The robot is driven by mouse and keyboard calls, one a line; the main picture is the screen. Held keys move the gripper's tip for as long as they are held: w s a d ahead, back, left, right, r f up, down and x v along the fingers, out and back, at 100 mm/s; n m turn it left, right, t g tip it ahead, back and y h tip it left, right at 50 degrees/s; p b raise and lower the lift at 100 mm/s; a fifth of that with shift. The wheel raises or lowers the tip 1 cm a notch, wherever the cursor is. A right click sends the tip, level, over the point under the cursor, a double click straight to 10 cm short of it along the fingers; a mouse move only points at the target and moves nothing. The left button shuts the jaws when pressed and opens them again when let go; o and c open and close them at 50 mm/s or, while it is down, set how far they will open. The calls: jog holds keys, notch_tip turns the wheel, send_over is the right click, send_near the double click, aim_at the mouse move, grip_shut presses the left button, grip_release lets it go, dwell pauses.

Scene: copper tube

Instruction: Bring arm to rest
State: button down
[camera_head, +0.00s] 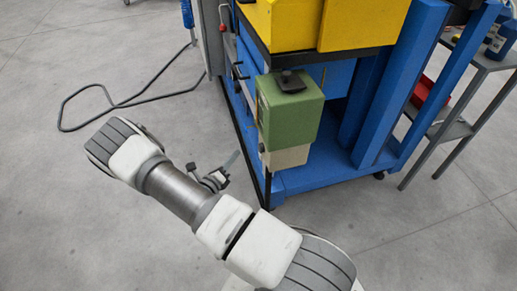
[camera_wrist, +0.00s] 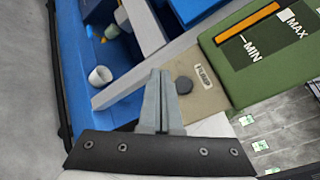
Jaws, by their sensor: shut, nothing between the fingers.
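My gripper (camera_wrist: 160,100) is shut and empty in the wrist view, its two grey fingers together. In the head view my arm reaches from the bottom edge toward the upper left, and part of my gripper (camera_head: 217,180) shows beyond its grey tube-like link. The gripper is near the green box (camera_head: 289,112) on the front of the blue machine. In the wrist view the green box (camera_wrist: 262,42) shows MIN and MAX marks beside an orange strip. The fingers overlap the beige part labelled PUMP in the picture; I cannot tell whether they touch it.
The blue machine frame (camera_head: 375,110) with a yellow top (camera_head: 320,22) fills the upper middle. A grey shelf cart (camera_head: 480,62) stands at the right. A black cable (camera_head: 100,88) lies on the floor at the left. The grey floor at lower left is clear.

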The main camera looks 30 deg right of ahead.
dwell(0.8)
jog(key=s+r+m+g+y, duration=0.1)
jog(key=s+r+m+g, duration=0.2)
jog(key=r+m, duration=0.35)
jog(key=s+d+r+m+g+y, duration=0.1)
jog(key=s+r+m+g, duration=0.2)
jog(key=r+m, duration=0.35)
jog(key=s+r+m+g+y, duration=0.1)
jog(key=s+r+m+g, duration=0.3)
jog(key=r, duration=0.3)
jog(key=s+a+r+m+t+y, duration=0.7)
jog(key=s+a+r+m+y, duration=0.6)
jog(key=r+m, duration=0.35)
notch_tip(320, 180, up, 22)
jog(key=s+h+p, duration=0.1)
jog(key=p, duration=2)
jog(key=shift+s+f+p, duration=0.2)
jog(key=shift+f+p, duration=0.05)
jog(key=shift+p, duration=0.05)
